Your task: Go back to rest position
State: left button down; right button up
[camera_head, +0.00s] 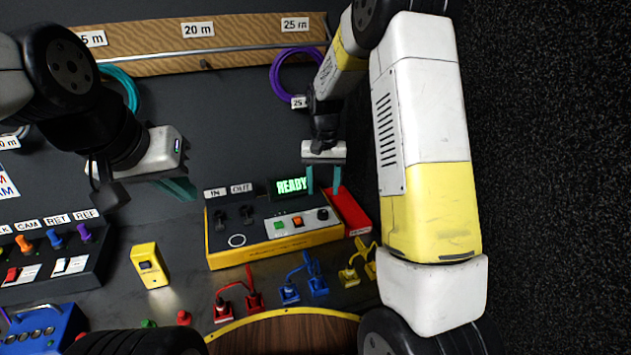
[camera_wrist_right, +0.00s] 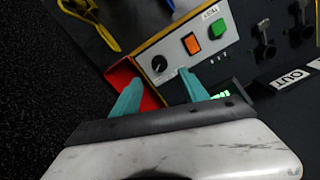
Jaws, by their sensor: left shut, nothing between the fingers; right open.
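My left gripper (camera_head: 176,189) is at the left of the head view, above the dark bench, with its teal fingers together and nothing between them. My right gripper (camera_head: 324,178) is above the back right of the yellow-edged tester box (camera_head: 276,255), its teal fingers apart and empty. In the right wrist view the right gripper (camera_wrist_right: 160,95) has its fingers spread over the box's knob side and a red tray (camera_wrist_right: 149,99). Whether the fingertips touch the box I cannot tell.
The tester's display (camera_head: 291,185) reads READY. A yellow handheld unit (camera_head: 150,265), red connectors (camera_head: 238,299), blue connectors (camera_head: 303,284) and a switch panel (camera_head: 50,262) stand in front and left. A purple cable coil (camera_head: 285,72) hangs behind. Dark floor lies right.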

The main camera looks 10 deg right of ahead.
jog(key=s+d+r+n+t+y, duration=0.2)
jog(key=s+r+t, duration=0.2)
jog(key=s+r, duration=1.45)
jog(key=s+r+t, duration=0.1)
jog(key=s+t, duration=0.1)
jog(key=s, duration=0.6)
